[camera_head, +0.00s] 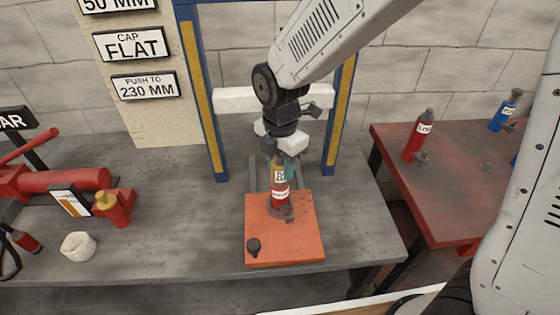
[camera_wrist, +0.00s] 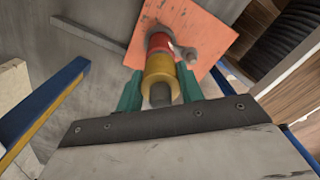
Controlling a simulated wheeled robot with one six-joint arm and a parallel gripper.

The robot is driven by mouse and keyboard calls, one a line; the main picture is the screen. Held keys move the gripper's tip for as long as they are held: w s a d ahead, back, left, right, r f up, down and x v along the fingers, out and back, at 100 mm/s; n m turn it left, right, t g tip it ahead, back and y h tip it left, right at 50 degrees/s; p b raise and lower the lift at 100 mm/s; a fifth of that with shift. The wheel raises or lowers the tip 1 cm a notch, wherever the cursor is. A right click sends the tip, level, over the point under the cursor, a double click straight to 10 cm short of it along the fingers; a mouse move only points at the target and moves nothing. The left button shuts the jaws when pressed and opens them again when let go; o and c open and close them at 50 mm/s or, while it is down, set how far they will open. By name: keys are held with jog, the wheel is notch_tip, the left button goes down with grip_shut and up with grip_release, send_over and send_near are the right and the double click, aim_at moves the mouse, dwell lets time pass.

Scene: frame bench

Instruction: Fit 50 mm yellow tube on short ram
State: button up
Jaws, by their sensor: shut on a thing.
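The short ram (camera_head: 280,195) is red with a white label and stands upright on an orange plate (camera_head: 270,230) on the bench. The yellow tube (camera_head: 279,173) is directly above its red body. My gripper (camera_head: 281,163) comes down from above, its green fingers on both sides of the tube. In the wrist view, my gripper (camera_wrist: 160,82) is shut on the yellow tube (camera_wrist: 160,66). A dark rod end (camera_wrist: 160,95) shows inside the tube's near opening, and the red ram body (camera_wrist: 160,41) lies beyond. I cannot tell whether the tube touches the red body.
Blue and yellow frame posts (camera_head: 203,95) stand on both sides of my arm. A red table (camera_head: 455,195) at right holds a red ram (camera_head: 418,136) and a blue one (camera_head: 505,111). A black knob (camera_head: 253,246) sits on the plate.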

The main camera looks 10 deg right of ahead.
jog(key=shift+f, duration=0.25)
jog(key=o, duration=1.2)
notch_tip(320, 180, up, 8)
jog(key=shift+f, duration=0.1)
